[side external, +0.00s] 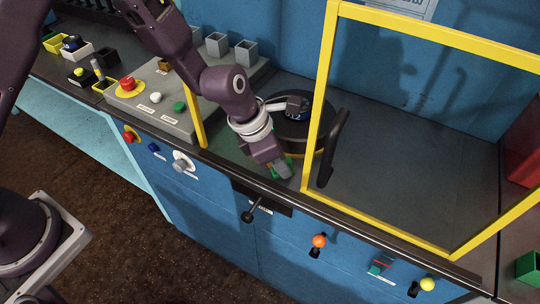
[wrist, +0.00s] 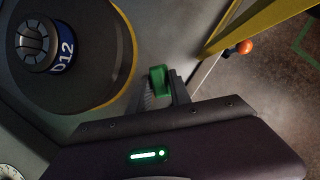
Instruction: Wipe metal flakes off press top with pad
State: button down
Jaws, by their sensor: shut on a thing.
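My gripper (side external: 279,167) is shut on a small green pad (wrist: 158,80), which also shows as a bit of green beside the fingers in the side view (side external: 289,162). In the wrist view, the gripper (wrist: 164,88) covers part of the pad, and a grey, streaked patch lies beside the green. The press top (side external: 289,137) is a dark round disc behind and right of my gripper. In the wrist view, the press top (wrist: 105,55) fills the upper left, with a dark knob and a blue "D12" part on it. The pad is apart from the disc there. I cannot make out metal flakes.
A yellow-framed guard (side external: 317,95) with a black handle (side external: 333,147) stands right of my gripper. A yellow post (side external: 193,115) stands to the left. A grey control panel (side external: 150,112) with a red button is further left. The bench's front edge is close below my gripper.

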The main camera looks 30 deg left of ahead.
jog(key=shift+d, duration=1.25)
jog(key=shift+a, duration=5.6)
jog(key=shift+a+r, duration=0.15)
notch_tip(320, 180, up, 8)
jog(key=shift+w+a+f, duration=0.1)
jog(key=shift+f, duration=0.1)
